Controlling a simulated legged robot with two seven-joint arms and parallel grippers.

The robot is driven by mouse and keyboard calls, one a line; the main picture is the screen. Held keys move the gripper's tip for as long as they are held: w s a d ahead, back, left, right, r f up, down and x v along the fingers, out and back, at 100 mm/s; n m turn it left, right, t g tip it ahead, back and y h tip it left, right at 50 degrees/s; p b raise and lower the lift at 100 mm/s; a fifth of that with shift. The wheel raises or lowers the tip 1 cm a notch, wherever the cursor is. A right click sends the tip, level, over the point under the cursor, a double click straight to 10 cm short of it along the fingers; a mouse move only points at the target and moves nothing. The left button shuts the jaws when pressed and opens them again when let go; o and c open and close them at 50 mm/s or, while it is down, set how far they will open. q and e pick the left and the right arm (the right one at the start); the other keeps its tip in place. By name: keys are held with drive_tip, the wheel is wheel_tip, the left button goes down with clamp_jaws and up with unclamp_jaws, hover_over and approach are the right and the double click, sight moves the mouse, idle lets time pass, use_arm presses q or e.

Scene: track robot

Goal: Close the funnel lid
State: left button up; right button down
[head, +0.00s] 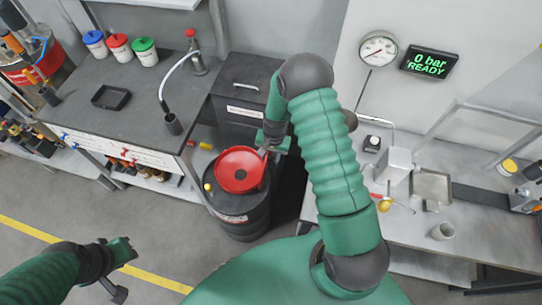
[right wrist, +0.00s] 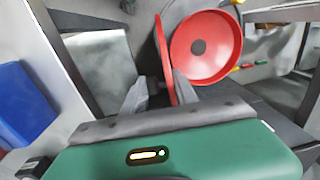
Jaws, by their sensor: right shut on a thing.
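The red funnel (head: 238,180) sits on top of a black drum (head: 243,217). Its round bowl (right wrist: 222,62) has a dark centre and lies open to view. The red lid (right wrist: 162,60) stands raised, nearly edge-on, beside the bowl in the right wrist view. My right gripper (right wrist: 158,92) is shut on the lid, one finger on each side. In the head view my right gripper (head: 266,147) is at the funnel's upper right rim, partly hidden by its own arm. My left gripper (head: 122,252) is low at the left, away from the funnel; its jaw opening is unclear.
A dark cabinet (head: 245,85) stands just behind the drum. A workbench (head: 140,85) with a tap is at the left. A metal table (head: 420,235) with small items is at the right. Open floor lies left of the drum.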

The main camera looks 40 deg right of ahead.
drive_tip(key=shift+w, duration=0.15)
idle(0.8)
drive_tip(key=shift+w+a+r+g+h, duration=0.1)
drive_tip(key=shift+w+a+g+h, duration=0.3)
drive_tip(key=shift+w+a, duration=0.2)
drive_tip(key=w+a+f+g+h+b, duration=0.2)
drive_tip(key=w+a+g+h+b, duration=0.2)
drive_tip(key=b, duration=1.1)
drive_tip(key=shift+w+a+g, duration=0.3)
drive_tip(key=shift+w+a, duration=1.1)
drive_tip(key=shift+w, duration=0.65)
drive_tip(key=shift+r, duration=0.15)
drive_tip(key=c, duration=1.1)
unclamp_jaws()
